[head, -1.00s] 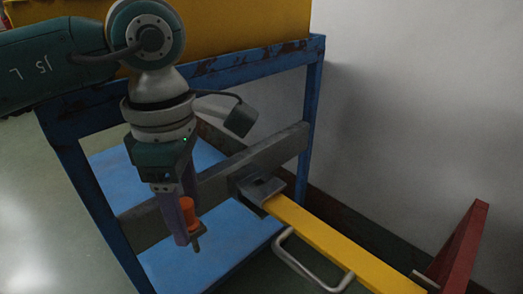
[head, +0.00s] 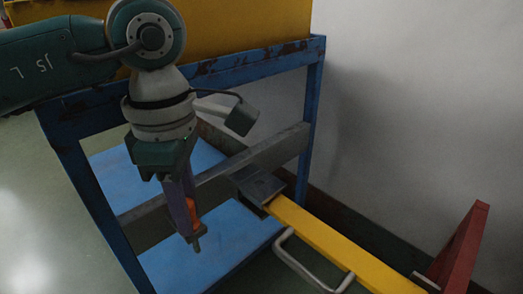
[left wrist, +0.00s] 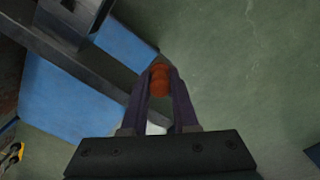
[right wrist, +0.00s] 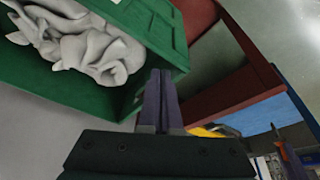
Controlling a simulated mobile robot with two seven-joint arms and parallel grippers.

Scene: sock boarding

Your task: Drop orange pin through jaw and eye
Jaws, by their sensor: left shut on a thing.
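The orange pin (head: 194,214) is held upright between the purple fingers of my left gripper (head: 191,236), which is shut on it. Its grey lower end shows below the fingertips, and a finger covers part of it. The pin also shows at the fingertips in the left wrist view (left wrist: 160,80). The grey metal jaw (head: 262,187) sits on the cart's crossbar, right of and apart from the pin. The yellow bar (head: 315,230) ends at the jaw; its eye is not visible. My right gripper (right wrist: 161,78) is shut and empty in the right wrist view.
The blue cart frame (head: 305,110) stands around my left gripper, with a grey crossbar (head: 205,180) behind it. A bent handle (head: 305,265) is beside the yellow bar. A red stand (head: 460,250) is at right. A green bin (right wrist: 150,25) holds grey-white cloth pieces.

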